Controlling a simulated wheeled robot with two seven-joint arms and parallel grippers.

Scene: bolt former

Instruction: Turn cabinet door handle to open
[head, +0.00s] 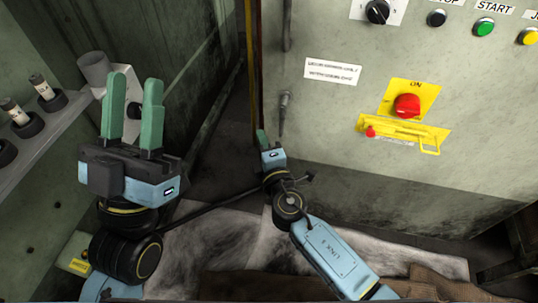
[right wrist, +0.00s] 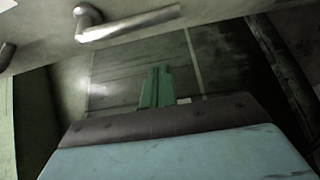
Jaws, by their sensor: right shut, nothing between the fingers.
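The grey cabinet (head: 330,130) fills the right of the head view. Its small metal door handle (head: 283,112) hangs lever-down near the left edge of the front. In the right wrist view the lever handle (right wrist: 132,23) shows at the top, above my fingertips. My right gripper (head: 262,138) is beside and a little below the handle in the head view; its green fingers (right wrist: 155,86) are shut together with nothing between them, apart from the handle. My left gripper (head: 133,105) is upright at the left, its two green fingers spread and empty.
The cabinet front carries a red knob (head: 407,105) on a yellow plate, a yellow latch (head: 405,133), a white label (head: 333,71) and several buttons. A shelf (head: 45,140) with several cylindrical parts stands at the left. A dark gap lies between the shelf side and the cabinet.

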